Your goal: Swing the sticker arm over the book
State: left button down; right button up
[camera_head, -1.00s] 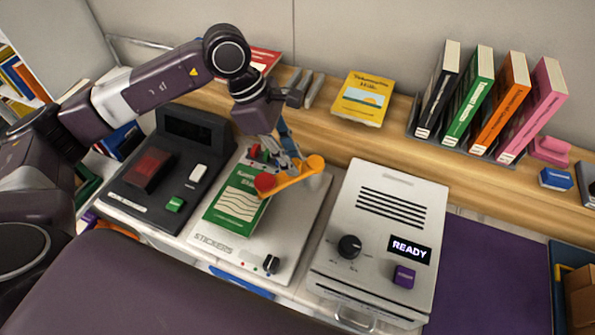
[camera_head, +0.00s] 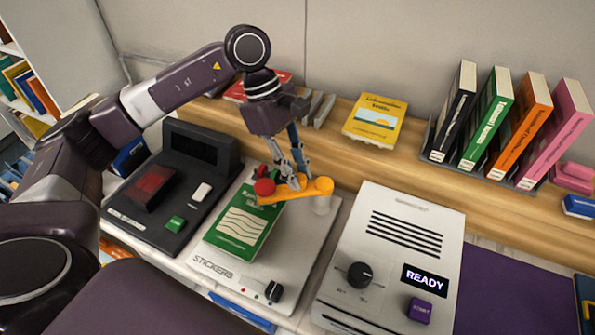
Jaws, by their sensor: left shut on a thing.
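The orange sticker arm (camera_head: 302,191) is on the white sticker machine (camera_head: 218,262). Its orange round end sits on a pale post at the right, and its other end, with a red knob (camera_head: 264,187), reaches left over the upper right part of the green book (camera_head: 239,228). The book lies flat on the machine's plate. My left gripper (camera_head: 290,181) comes down from above and is shut on the sticker arm near its middle. The fingertips partly cover the arm. My right gripper is not in view.
A black scanner-like machine (camera_head: 172,192) stands left of the sticker machine. A white machine (camera_head: 387,262) with a READY display stands at the right. Upright books (camera_head: 486,118) and a yellow book (camera_head: 375,121) are on the wooden shelf behind. A purple mat (camera_head: 512,285) lies at the right.

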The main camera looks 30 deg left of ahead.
pick_arm(q)
jog(key=shift+w+r, duration=0.1)
jog(key=c, duration=1.8)
grip_release()
jog(key=shift+o, duration=0.2)
jog(key=shift+a, duration=0.1)
jog(key=v, duration=1.2)
